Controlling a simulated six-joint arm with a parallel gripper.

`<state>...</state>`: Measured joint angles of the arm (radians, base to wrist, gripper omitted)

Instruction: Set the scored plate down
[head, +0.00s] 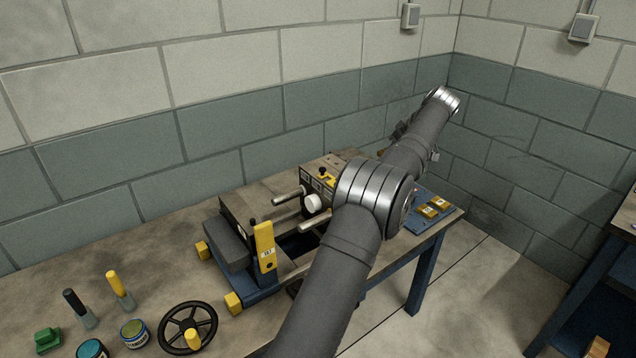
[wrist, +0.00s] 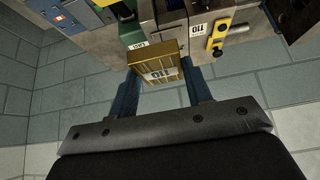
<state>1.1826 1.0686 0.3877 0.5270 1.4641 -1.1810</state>
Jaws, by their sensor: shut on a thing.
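A gold-coloured plate (wrist: 156,60) with lines across its face and a white label shows in the wrist view. My gripper (wrist: 160,78) is shut on it, with one dark blue finger on each side. The plate is held in front of the bench edge as seen from the wrist; its height over the bench is hard to tell. In the head view my forearm hides most of the gripper, and I cannot make out the held plate there.
A blue tray (head: 416,225) with small yellow pieces lies at the bench's right end. A grey machine (head: 262,214) with yellow parts stands left of my arm. A handwheel (head: 172,321), tins and a green block (head: 47,339) are at front left. Bare bench (head: 80,245) lies behind them.

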